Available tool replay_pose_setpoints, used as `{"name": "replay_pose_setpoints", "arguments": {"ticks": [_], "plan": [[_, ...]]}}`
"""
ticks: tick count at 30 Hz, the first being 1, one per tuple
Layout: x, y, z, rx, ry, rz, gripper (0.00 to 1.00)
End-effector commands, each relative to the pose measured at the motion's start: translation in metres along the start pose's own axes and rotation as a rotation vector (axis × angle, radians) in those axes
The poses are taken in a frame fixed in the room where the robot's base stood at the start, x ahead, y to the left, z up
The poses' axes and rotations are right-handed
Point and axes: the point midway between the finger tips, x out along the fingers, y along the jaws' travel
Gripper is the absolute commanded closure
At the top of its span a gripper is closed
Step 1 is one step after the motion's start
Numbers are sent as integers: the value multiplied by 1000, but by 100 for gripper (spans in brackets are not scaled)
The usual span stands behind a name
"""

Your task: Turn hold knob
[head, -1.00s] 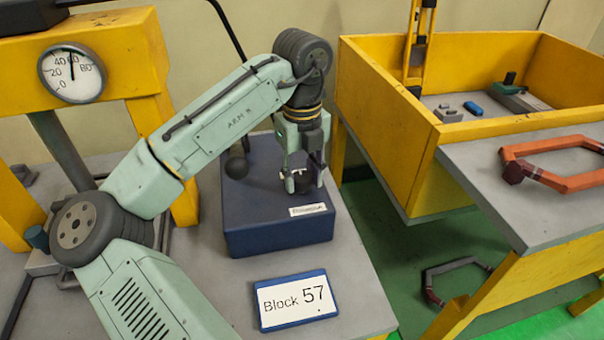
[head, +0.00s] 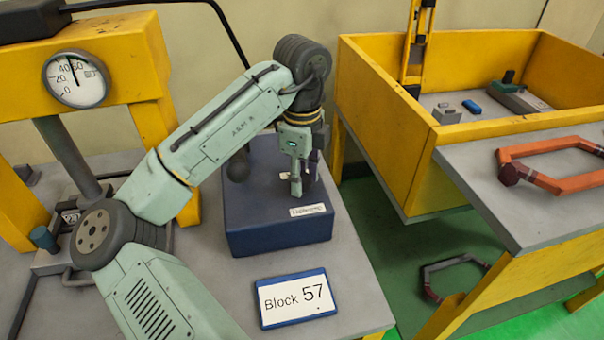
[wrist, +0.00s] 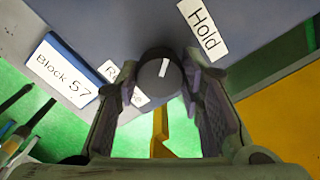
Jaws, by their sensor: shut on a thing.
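The knob (wrist: 160,73) is round and black with a white pointer line. In the wrist view it sits between the two fingers of my gripper (wrist: 163,85), which is shut on it. The pointer line runs nearly straight up in that view. A white label reading "Hold" (wrist: 203,28) lies above and to the right of the knob. A second label (wrist: 130,88) is partly hidden by the left finger. In the head view my gripper (head: 297,190) points down at the top of the dark blue box (head: 262,238); the knob is mostly hidden there.
A "Block 57" sign (head: 297,298) lies in front of the box. A yellow press frame with a round gauge (head: 76,78) stands at the left. A yellow bin (head: 375,110) and a table with an orange hexagonal frame (head: 560,185) are at the right.

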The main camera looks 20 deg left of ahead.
Motion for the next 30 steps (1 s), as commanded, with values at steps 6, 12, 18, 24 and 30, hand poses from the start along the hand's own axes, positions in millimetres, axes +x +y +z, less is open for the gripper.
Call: {"name": "replay_pose_setpoints", "arguments": {"ticks": [6,12,18,24,30], "plan": [[0,0,0,-207,-1,-1,93],[0,-1,1,-397,-1,-1,93],[0,-1,1,-587,-1,-1,93],[0,-1,1,-777,-1,-1,93],[0,-1,1,-966,-1,-1,93]]}}
